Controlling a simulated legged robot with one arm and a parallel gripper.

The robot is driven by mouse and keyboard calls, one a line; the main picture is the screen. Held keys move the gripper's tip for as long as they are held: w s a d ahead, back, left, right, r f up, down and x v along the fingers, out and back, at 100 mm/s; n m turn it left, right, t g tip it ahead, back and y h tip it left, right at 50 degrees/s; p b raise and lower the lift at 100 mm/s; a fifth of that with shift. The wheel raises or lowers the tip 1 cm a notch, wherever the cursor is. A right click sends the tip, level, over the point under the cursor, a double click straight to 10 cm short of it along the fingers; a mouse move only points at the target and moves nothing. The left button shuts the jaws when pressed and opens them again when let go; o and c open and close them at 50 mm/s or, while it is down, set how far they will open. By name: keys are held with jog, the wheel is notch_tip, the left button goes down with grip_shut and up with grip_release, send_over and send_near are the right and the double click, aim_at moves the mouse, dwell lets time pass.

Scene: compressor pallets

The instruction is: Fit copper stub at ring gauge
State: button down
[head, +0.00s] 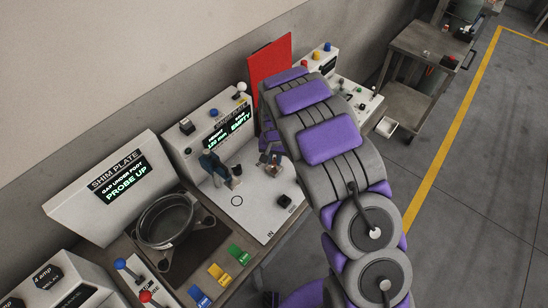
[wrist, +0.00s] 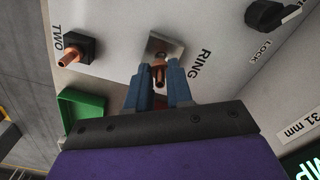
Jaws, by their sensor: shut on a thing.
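In the wrist view, my gripper (wrist: 160,78) has its two blue fingers shut on a copper stub (wrist: 158,74). The stub is between the fingertips, in front of the metal plate of the ring gauge (wrist: 174,46), which lies beside the word RING. The stub's far end overlaps the plate, and I cannot tell whether it is in the ring or just short of it. A second copper stub (wrist: 70,59) sticks out of a black block (wrist: 85,47) beside the word TWO. In the head view, my arm covers much of the work area around my gripper.
A green tray (wrist: 80,108) is left of my fingers, and a black knob (wrist: 266,14) marked LOCK is at upper right. In the head view, a shim plate panel (head: 90,195), a round metal housing (head: 165,222) and coloured blocks stand left of my arm. A grey cart (head: 428,45) is at upper right.

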jog(key=shift+f, duration=1.1)
jog(key=c, duration=0.9)
grip_release()
jog(key=shift+r, duration=0.1)
notch_tip(320, 180, up, 17)
jog(key=shift+r+p, duration=0.1)
jog(key=shift+p, duration=1.1)
